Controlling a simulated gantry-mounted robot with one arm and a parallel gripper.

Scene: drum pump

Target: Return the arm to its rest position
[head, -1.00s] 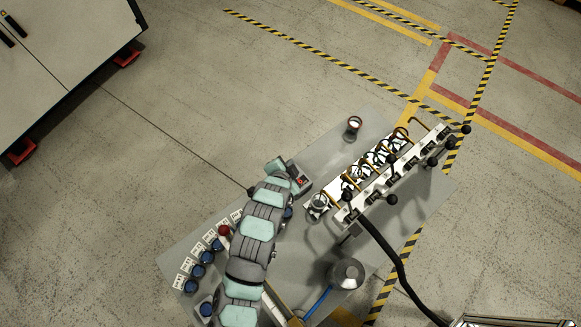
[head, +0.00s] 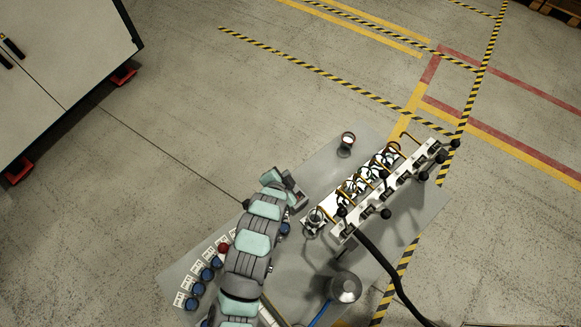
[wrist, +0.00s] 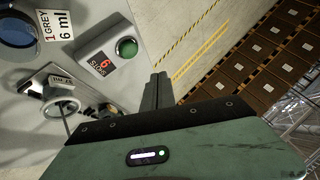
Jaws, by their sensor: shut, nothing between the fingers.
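My gripper (wrist: 155,92) is shut and empty in the wrist view. Its fingers stand close together in free space, with a grey box (wrist: 108,52) to their left. In the head view my arm reaches up from the bottom edge over the left part of the grey table (head: 318,170). I cannot make out the fingertips there.
A rack (head: 385,190) with black knobs and glass vessels stands right of my arm. A small cup (head: 347,141) stands behind it, and a metal vessel (head: 344,288) in front. Blue-capped containers (head: 192,303) line the table's left side. Stacked boxes (wrist: 255,62) show in the wrist view.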

